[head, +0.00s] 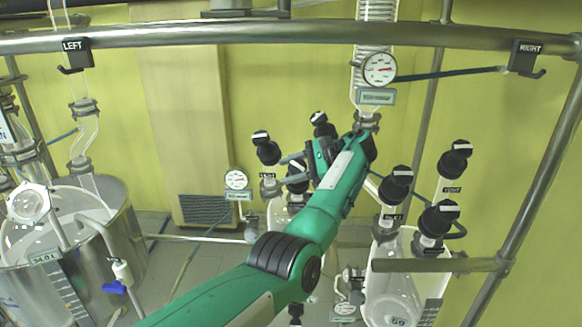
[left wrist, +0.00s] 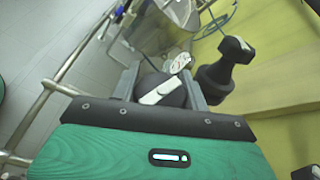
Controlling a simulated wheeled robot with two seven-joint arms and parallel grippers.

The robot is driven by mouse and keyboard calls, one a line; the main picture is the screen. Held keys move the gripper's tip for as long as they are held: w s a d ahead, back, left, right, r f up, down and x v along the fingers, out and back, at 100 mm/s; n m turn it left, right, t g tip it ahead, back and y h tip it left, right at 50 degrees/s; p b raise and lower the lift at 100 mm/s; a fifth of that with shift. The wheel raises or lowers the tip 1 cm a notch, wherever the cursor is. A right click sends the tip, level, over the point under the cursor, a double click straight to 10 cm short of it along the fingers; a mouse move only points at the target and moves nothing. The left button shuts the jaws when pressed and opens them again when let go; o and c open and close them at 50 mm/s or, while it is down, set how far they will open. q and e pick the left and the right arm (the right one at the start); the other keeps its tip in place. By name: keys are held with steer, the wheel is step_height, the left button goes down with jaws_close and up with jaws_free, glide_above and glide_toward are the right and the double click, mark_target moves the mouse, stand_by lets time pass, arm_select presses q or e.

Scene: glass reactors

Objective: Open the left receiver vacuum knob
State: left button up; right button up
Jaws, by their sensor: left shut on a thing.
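The left receiver (head: 280,214) is a clear glass vessel at the middle, partly hidden behind my green left arm. Black knobs with white bars stand above it: one at the left (head: 266,150), one higher up (head: 320,122) and one at my gripper (head: 297,182). My left gripper (head: 294,170) is shut on this last knob. In the left wrist view the held knob (left wrist: 160,90) sits between the two grey fingers, its white bar slanting. Another knob (left wrist: 227,65) stands just right of the fingers. The knob labels are too small to read. My right gripper is not in view.
The right receiver (head: 390,280) with its own black knobs (head: 396,184) stands to the right. Gauges hang at the upper right (head: 380,69) and left of the gripper (head: 236,180). A steel rail (head: 230,38) crosses the top. A steel vessel (head: 110,230) stands at the left.

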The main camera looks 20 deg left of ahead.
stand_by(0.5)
arm_select(q)
steer(key=o, duration=1)
steer(key=shift+a, duration=0.1)
steer(key=shift+f, duration=0.1)
